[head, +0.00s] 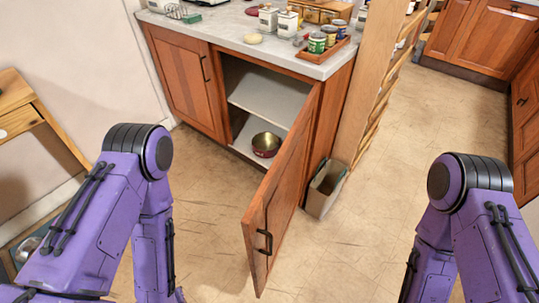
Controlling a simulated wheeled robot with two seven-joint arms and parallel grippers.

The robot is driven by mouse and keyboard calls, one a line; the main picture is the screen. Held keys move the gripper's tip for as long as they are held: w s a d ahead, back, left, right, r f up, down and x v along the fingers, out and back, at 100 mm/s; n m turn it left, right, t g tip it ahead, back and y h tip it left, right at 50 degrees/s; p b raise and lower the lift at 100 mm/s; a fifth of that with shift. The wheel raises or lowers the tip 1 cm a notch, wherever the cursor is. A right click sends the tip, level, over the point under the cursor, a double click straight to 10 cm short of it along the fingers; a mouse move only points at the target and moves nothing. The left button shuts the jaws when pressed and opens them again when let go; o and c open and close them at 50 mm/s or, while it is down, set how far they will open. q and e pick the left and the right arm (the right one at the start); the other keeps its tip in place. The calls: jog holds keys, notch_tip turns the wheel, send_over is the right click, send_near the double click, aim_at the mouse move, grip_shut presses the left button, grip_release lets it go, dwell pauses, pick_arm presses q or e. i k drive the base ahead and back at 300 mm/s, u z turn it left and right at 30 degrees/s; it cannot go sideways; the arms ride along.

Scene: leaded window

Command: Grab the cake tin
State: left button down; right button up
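A round metal tin or bowl (266,145), dark red outside with a shiny inside, sits on the lower shelf of the open base cabinet (240,136). It may be the cake tin; it is too small to be sure. The cabinet's right door (282,185) stands swung open toward me. My purple arms show at the left and right edges, both apart from the cabinet. Neither of my grippers is in the picture.
The grey counter (225,30) holds canisters, a tray of tins (322,48) and a wire rack. A narrow bin (325,188) stands right of the open door, near a wooden ladder-like frame (375,80). Floor between my arms is clear apart from the door.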

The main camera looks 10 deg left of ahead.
aim_at(265, 146)
jog(key=k, duration=1.65)
jog(key=u, duration=1.05)
jog(key=i, duration=3.65)
jog(key=z, duration=0.75)
jog(key=i, duration=0.45)
jog(key=z, duration=2.35)
